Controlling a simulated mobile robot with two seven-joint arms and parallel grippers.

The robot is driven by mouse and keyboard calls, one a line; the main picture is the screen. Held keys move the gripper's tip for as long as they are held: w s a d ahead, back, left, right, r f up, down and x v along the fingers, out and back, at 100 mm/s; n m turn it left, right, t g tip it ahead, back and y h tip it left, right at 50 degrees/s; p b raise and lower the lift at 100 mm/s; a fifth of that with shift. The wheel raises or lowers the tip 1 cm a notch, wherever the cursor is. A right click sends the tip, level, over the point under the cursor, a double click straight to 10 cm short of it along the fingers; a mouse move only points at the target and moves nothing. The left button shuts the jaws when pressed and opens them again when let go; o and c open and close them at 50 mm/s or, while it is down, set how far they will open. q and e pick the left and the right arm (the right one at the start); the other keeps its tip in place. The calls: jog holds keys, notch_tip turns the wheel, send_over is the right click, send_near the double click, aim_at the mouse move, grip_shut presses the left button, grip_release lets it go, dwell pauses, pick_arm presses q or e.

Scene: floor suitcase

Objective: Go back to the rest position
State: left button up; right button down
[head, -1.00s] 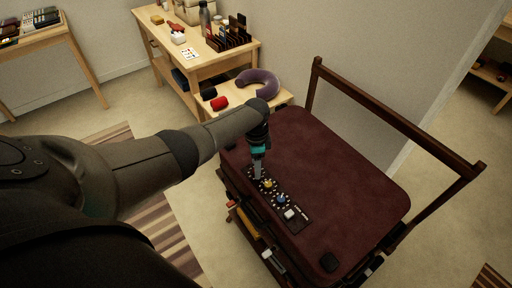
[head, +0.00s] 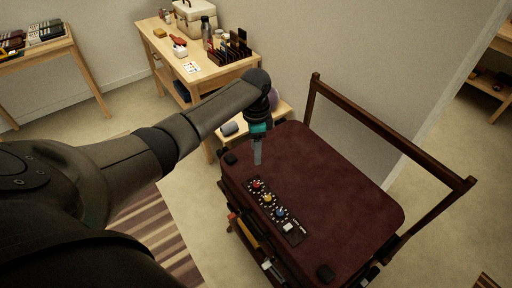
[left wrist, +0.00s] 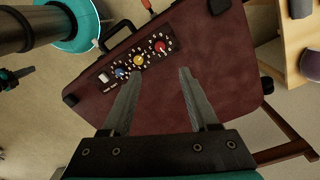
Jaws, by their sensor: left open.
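My left gripper (head: 257,152) is above the far left part of the maroon suitcase (head: 330,190). In the left wrist view its two fingers (left wrist: 152,85) are spread apart with nothing between them. The suitcase lies flat with its lid shut on a dark wooden rack. A black dial panel (head: 272,208) sits along the lid's left edge, with a red dial (head: 256,184), a yellow dial (head: 267,198), a blue dial (head: 281,212) and a white switch (head: 289,227).
The rack's wooden frame (head: 390,130) rises behind the suitcase. A wooden table (head: 170,50) with a bottle (head: 205,32), a case and a dark rack stands at the back. Another table (head: 40,52) is at far left. A striped rug (head: 160,240) lies on the floor.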

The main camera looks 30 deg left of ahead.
pick_arm(q)
jog(key=shift+f, duration=0.1)
dwell(0.3)
jog(key=s+d+f+n+t, duration=0.15)
jog(key=s+d+f, duration=0.35)
jog(key=s+d, duration=0.7)
jog(key=s+r+n+t, duration=0.1)
jog(key=s+r+n, duration=0.2)
jog(key=s, duration=0.3)
jog(key=s+r+n+t, duration=0.2)
jog(key=s+r+n, duration=0.15)
jog(key=s, duration=0.35)
notch_tip(320, 180, down, 26)
jog(key=s+g+b, duration=0.1)
jog(key=g+b, duration=0.1)
jog(key=b, duration=0.2)
jog(key=s+a+f+b, duration=0.1)
jog(key=s+f+b, duration=0.1)
jog(key=s+f, duration=0.6)
jog(key=s+a+f+g+b, duration=0.1)
jog(key=s+a+f+b, duration=0.1)
jog(key=s+f, duration=0.5)
notch_tip(320, 180, down, 4)
jog(key=shift+s+r+m, duration=0.2)
jog(key=shift+s+m, duration=0.1)
jog(key=shift+s, duration=0.1)
